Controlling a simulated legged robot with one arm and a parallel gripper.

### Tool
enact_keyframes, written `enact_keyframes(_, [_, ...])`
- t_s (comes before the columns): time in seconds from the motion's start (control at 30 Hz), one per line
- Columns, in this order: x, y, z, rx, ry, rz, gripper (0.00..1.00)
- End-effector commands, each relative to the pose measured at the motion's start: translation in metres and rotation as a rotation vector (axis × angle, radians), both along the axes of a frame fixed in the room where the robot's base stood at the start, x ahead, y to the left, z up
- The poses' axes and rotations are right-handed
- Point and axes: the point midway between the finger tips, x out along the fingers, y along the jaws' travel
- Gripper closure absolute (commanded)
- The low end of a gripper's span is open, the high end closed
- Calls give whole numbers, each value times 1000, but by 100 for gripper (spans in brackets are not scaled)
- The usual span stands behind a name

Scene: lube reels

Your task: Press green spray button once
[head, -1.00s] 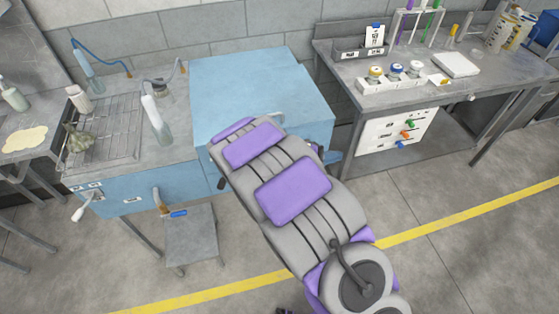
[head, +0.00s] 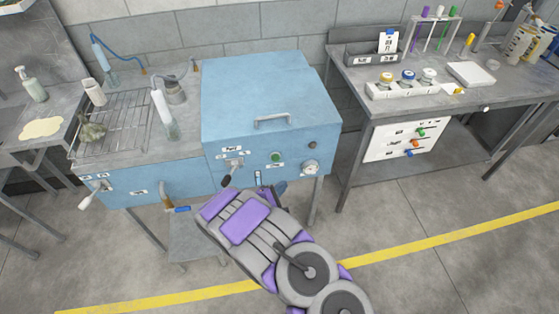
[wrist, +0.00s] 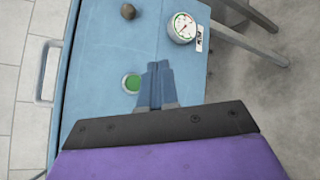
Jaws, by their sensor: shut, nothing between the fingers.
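The green button (head: 275,157) sits on the front panel of the blue cabinet (head: 265,95), with a white label under it. In the wrist view the round green button (wrist: 131,83) has a pale ring and lies just left of the fingertips. My gripper (wrist: 158,66) is shut and empty, its blue-grey fingers pointing at the panel beside the button. Whether the fingertips touch the panel cannot be told. In the head view my arm reaches up from below towards the panel, and the fingertips are hard to make out.
A pressure gauge (head: 310,167) and a brown knob (head: 311,145) are right of the button. A lever valve (head: 229,171) is to its left. The cabinet's lid handle (head: 272,121) is above. A small stool (head: 190,240) stands at lower left. A workbench (head: 420,90) is right.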

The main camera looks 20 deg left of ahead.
Motion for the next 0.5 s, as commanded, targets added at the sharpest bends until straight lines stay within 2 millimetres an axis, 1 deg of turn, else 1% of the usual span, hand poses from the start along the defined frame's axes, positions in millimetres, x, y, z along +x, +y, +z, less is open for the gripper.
enact_keyframes(0.33, [1,0,0,0,0,-1,100])
enact_keyframes(0.5, [10,6,-1,2,2,-2,100])
